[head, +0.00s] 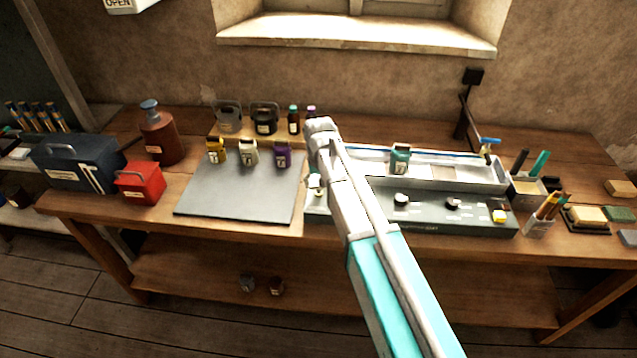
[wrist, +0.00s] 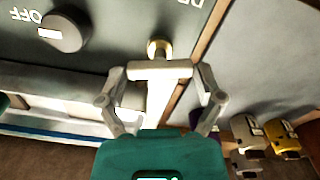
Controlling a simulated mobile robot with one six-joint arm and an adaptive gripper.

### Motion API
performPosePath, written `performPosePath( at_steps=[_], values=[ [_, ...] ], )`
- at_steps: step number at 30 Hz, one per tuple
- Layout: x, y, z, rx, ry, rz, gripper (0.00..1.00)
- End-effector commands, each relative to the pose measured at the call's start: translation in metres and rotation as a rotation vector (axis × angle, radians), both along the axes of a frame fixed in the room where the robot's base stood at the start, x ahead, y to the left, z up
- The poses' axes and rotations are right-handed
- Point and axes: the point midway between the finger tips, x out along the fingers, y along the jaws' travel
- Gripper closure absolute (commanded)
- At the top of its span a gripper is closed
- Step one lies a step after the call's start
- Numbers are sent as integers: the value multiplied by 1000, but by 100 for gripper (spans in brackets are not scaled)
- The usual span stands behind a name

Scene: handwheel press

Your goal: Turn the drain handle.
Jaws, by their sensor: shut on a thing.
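The drain handle is a pale lever (wrist: 157,98) with a brass round end (wrist: 158,47) on the dark panel in the wrist view. My gripper (wrist: 160,70) is shut on the lever, just beside the brass end. In the head view my gripper (head: 314,183) is over the left end of the grey-green bench unit (head: 425,222). My arm and gripper hide most of the handle there. Part of a label, upside down and cut off, shows near the handle in the wrist view.
A dark knob (wrist: 65,32) marked OFF is on the same panel. A grey mat (head: 235,195) lies to the left, with small yellow, white and purple bottles at its back. A pale trough (head: 455,172) runs behind the unit. A red box (head: 140,184) is farther left.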

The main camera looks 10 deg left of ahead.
Motion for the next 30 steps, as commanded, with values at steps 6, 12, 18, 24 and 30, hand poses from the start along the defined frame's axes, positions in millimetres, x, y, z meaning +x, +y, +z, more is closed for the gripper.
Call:
performPosePath(
  at_steps=[6, 12, 18, 24, 30],
  values=[
    [0, 0, 0, 0, 0, -166, 62],
    [0, 0, 0, 0, 0, -263, 62],
    [0, 0, 0, 0, 0, -305, 62],
    [0, 0, 0, 0, 0, -312, 62],
    [0, 0, 0, 0, 0, -311, 13]
  ],
)
